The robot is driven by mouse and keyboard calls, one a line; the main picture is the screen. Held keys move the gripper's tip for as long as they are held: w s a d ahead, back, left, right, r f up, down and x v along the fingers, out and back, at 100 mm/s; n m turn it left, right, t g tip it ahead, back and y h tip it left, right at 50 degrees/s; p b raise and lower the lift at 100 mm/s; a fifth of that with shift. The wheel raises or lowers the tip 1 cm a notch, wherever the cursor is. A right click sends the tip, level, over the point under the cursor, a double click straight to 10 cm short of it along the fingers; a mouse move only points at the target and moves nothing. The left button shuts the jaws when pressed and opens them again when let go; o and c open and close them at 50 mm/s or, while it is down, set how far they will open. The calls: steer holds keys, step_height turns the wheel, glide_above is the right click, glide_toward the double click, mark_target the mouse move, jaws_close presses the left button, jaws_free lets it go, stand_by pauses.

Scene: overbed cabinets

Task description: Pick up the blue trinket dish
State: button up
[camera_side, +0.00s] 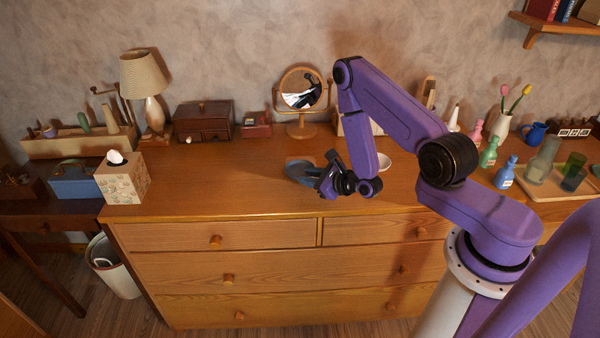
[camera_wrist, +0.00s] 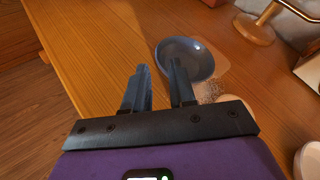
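The blue trinket dish (camera_wrist: 195,58) is a round shallow bowl on the dresser top (camera_side: 230,190). In the side view the dish (camera_side: 296,168) is partly hidden behind my gripper (camera_side: 326,172). In the wrist view my gripper (camera_wrist: 158,70) is open, with two dark fingers spread apart and nothing visible between them. The right fingertip overlaps the near left edge of the dish in that view. I cannot tell whether it touches. The left finger is over bare wood to the left of the dish.
A round mirror on a wooden stand (camera_side: 301,96) stands behind the dish; its base (camera_wrist: 254,28) shows in the wrist view. A small white dish (camera_side: 383,162) lies to the right. A tissue box (camera_side: 122,178) stands far left. The wood between is clear.

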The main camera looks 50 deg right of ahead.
mark_target(289, 174)
steer(key=shift+x, duration=3.55)
jaws_close()
